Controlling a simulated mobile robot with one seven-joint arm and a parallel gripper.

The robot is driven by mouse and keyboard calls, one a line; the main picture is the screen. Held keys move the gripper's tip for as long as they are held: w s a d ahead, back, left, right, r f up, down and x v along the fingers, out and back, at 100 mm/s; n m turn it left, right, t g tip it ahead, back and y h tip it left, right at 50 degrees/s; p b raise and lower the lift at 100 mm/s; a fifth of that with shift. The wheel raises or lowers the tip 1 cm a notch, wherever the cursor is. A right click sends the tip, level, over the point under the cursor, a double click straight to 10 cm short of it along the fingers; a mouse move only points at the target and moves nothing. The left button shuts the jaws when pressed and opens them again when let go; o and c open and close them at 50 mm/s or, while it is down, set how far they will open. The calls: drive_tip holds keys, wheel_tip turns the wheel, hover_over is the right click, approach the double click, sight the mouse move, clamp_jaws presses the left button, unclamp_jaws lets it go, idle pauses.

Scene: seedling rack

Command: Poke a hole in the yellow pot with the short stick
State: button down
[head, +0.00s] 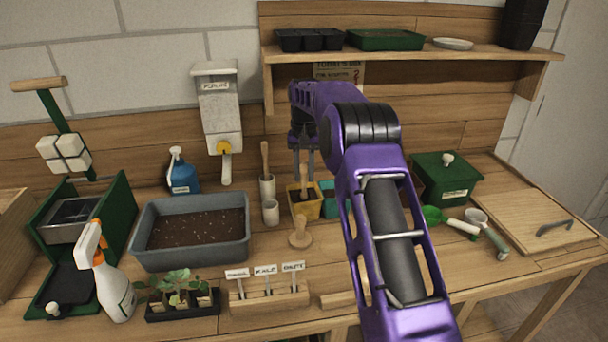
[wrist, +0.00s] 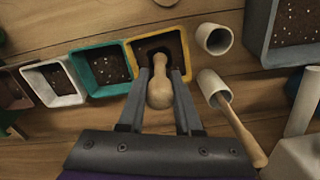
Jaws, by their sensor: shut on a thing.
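The yellow pot (head: 307,211) stands on the bench with dark soil in it; it also shows in the wrist view (wrist: 131,50). The short stick (head: 304,182) is pale wood with a rounded knob end, seen large in the wrist view (wrist: 160,92). My gripper (head: 303,170) is above the yellow pot with its fingers shut on the stick; both fingers show in the wrist view (wrist: 160,88). The stick points down into the pot's opening, over a dark patch of soil. How deep its lower end sits is hidden.
A teal pot (wrist: 100,68) and a white pot (wrist: 54,82) stand beside the yellow pot. A cream holder (wrist: 211,84) with a longer stick (wrist: 243,135) and an empty cup (wrist: 214,38) are close on the other side. A grey soil tub (head: 190,254) lies left.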

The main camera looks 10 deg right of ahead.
drive_tip(key=shift+r, duration=4.6)
